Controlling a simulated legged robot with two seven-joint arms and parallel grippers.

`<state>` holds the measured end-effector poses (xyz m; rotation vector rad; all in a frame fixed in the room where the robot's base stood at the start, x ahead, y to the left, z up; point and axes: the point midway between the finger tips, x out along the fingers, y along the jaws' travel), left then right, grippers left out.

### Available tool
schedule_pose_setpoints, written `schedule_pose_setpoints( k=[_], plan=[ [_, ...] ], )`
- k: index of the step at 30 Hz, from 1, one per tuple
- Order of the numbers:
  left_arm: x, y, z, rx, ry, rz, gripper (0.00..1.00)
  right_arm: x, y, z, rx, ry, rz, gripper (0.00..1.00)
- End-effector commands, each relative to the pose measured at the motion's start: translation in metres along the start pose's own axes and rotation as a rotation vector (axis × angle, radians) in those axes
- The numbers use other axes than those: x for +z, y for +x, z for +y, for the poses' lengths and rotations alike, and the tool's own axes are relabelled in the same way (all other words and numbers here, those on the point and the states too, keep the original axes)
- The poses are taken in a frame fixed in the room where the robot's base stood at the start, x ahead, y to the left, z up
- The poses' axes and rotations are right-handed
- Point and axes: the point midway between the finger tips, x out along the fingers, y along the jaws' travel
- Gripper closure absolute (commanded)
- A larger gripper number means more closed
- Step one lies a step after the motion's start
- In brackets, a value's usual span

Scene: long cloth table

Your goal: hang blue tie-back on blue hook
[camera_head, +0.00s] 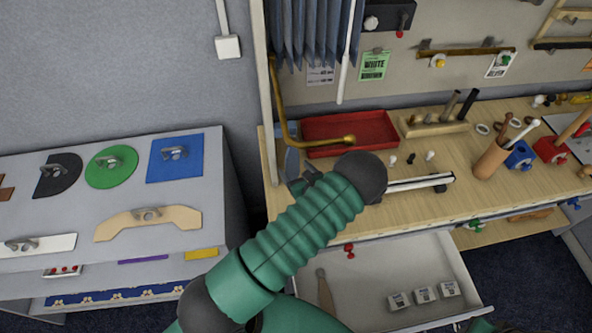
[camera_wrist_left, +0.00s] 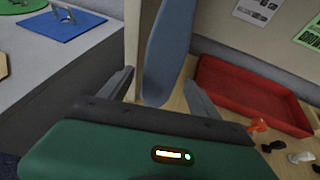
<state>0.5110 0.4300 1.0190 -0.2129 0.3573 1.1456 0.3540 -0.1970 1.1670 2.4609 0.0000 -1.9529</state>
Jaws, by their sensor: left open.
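A blue-grey strip (camera_wrist_left: 168,45), which may be the tie-back, stands upright beside a pale post in the left wrist view. Its lower part shows in the head view (camera_head: 291,165), beside the post and left of the red tray. My left gripper (camera_wrist_left: 162,88) is open, with its fingers apart on either side of the strip's lower end; contact cannot be told. In the head view the left gripper (camera_head: 308,182) is partly hidden by my green arm. A small blue hook-like piece (camera_head: 574,203) shows on the table's front edge at far right.
A red tray (camera_head: 350,132) lies on the wooden table behind my arm. A brass rod (camera_head: 285,125) curves from the post over it. A pleated blue-grey curtain (camera_head: 312,30) hangs above. An open drawer (camera_head: 400,275) juts out below. A grey stand (camera_head: 110,225) is left.

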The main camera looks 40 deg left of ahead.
Motion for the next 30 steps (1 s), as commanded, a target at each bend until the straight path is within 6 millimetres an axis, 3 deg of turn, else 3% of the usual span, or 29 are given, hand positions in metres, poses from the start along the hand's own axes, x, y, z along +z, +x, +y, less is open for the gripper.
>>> schedule_pose_setpoints(
  k=[5,8,21,25,30],
  plan=[
    [-0.001,-0.007,-0.001,-0.002,0.0,0.0,0.28,0.001,0.003,0.0,0.0,0.0,0.0,0.68],
    [-0.003,-0.024,-0.002,-0.004,0.001,0.001,0.28,0.002,0.009,0.0,0.0,0.0,0.0,0.68],
    [-0.003,-0.145,-0.002,-0.005,0.001,0.001,0.28,0.009,0.036,0.0,0.0,0.0,0.0,0.68],
    [-0.002,-0.162,-0.002,-0.001,0.001,0.001,0.28,0.009,0.038,0.0,0.0,0.0,0.0,0.68],
    [-0.001,-0.168,-0.002,0.001,0.001,0.001,0.28,0.009,0.038,0.0,0.0,0.0,0.0,0.68]
  ],
)
